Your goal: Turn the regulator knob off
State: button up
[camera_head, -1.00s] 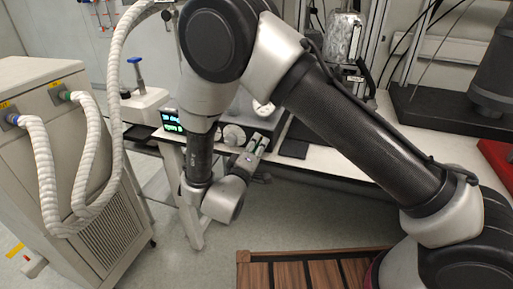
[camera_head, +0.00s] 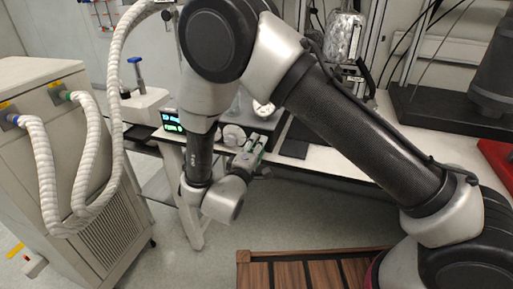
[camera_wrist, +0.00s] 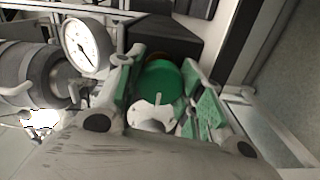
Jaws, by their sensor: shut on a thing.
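The regulator knob (camera_wrist: 161,78), a green round knob, sits between the two fingers of my gripper (camera_wrist: 163,68) in the wrist view. The fingers have green pads and are shut on it, one on each side. Part of the knob's rim is hidden by the fingers. In the head view my gripper (camera_head: 254,146) is at the front edge of the bench, and the knob cannot be made out there.
A round white pressure gauge (camera_wrist: 86,45) is just left of the knob, close to my left finger. A grey cylindrical metal part (camera_wrist: 32,70) lies farther left. The white bench (camera_head: 335,160) runs to the right. A chiller with white hoses (camera_head: 75,165) stands at left.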

jog(key=o, duration=0.8)
jog(key=shift+s+a, duration=0.1)
jog(key=v, duration=1.2)
